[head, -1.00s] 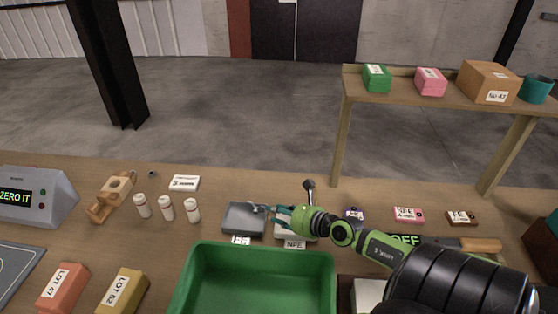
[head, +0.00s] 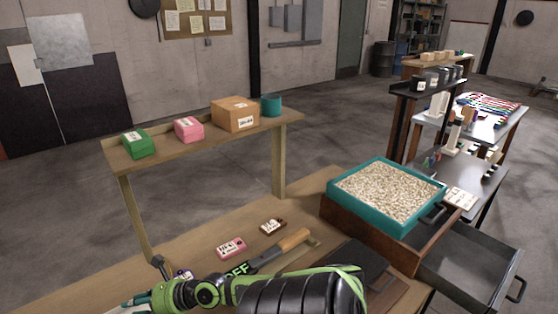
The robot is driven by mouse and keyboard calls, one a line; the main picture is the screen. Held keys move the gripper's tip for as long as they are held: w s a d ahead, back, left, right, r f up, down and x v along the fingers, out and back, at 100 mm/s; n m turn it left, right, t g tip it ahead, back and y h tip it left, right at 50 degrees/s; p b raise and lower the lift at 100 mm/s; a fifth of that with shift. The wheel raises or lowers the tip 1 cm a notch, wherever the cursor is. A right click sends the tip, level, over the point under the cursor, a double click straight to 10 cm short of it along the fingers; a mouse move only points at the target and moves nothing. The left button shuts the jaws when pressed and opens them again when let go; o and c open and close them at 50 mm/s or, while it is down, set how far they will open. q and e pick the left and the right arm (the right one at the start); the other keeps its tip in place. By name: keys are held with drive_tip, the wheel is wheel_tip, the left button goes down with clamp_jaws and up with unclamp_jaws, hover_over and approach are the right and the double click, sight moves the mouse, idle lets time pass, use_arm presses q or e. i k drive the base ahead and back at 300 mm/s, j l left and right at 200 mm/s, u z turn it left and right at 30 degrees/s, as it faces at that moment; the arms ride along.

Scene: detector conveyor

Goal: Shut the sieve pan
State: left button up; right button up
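The sieve is a teal square frame (head: 345,200) full of pale pebbles, set on a brown wooden box (head: 372,232) at the right of the bench. A dark metal pan (head: 470,262) sticks out of the box on its right side like an open drawer. Its handle (head: 517,290) is at the outer right end. My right gripper (head: 132,304) is low at the left bottom edge, far from the pan. Its fingers are partly cut off, so their opening is unclear. My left gripper is out of view.
A wooden shelf (head: 205,135) carries green and pink boxes, a carton and a teal cup. A wooden-handled tool (head: 292,240) and small labelled boxes lie on the bench. A dark flat slab (head: 355,265) lies before the sieve box. A grey table (head: 462,170) stands behind the pan.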

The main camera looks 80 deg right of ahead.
sight(475, 270)
drive_tip(key=k+j+z, duration=0.15)
drive_tip(key=z, duration=1.6)
